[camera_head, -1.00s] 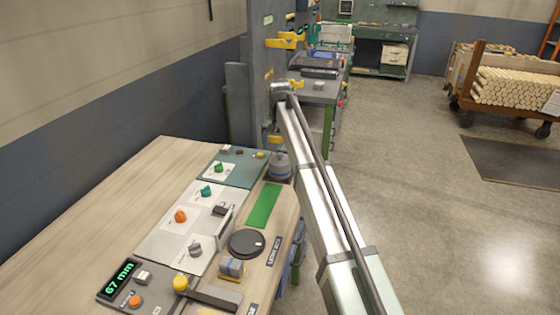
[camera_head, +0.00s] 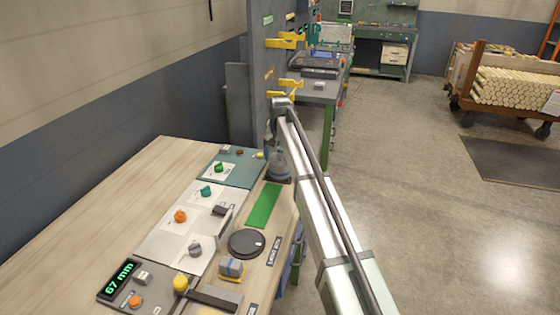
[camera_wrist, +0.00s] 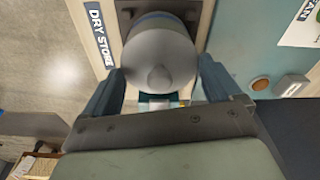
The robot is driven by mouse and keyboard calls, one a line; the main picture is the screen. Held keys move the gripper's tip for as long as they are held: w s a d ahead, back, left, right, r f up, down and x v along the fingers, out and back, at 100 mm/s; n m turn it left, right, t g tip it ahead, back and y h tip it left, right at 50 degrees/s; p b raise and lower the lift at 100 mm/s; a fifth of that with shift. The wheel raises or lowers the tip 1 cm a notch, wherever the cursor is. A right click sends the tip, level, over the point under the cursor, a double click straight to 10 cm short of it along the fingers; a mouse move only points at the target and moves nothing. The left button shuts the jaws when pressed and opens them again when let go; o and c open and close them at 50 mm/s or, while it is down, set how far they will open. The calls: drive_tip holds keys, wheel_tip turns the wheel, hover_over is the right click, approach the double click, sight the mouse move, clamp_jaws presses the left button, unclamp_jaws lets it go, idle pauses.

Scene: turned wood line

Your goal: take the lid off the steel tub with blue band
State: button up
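The steel tub with blue band (camera_head: 278,168) stands at the far end of the bench, past the green mat. In the wrist view its round grey lid (camera_wrist: 158,62) with a small central knob is seen from above, and a bit of the blue band shows behind it. My gripper (camera_wrist: 160,88) is open, with one dark finger on each side of the lid's near part. I cannot tell whether the fingers touch it. In the head view the gripper (camera_head: 274,138) is just above the tub, partly hidden by my arm.
A green mat (camera_head: 263,206) and a round black disc (camera_head: 246,243) lie on the bench near the tub. A grey upright panel with yellow hooks (camera_head: 284,42) stands behind. A control panel with knobs (camera_head: 195,225) is to the left. A "DRY STORE" label (camera_wrist: 97,35) is beside the tub.

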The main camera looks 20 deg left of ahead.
drive_tip(key=c, duration=0.3)
wheel_tip(320, 180, up, 9)
drive_tip(key=shift+a+r, duration=0.1)
drive_tip(key=s+a, duration=0.3)
drive_tip(key=a, duration=0.2)
hover_over(244, 174)
drive_tip(key=shift+f, duration=1.95)
drive_tip(key=shift+s+d+f, duration=0.1)
drive_tip(key=shift+s+f, duration=0.1)
drive_tip(key=shift+f, duration=2.2)
drive_tip(key=shift+s+f, duration=0.15)
drive_tip(key=shift+f, duration=2.25)
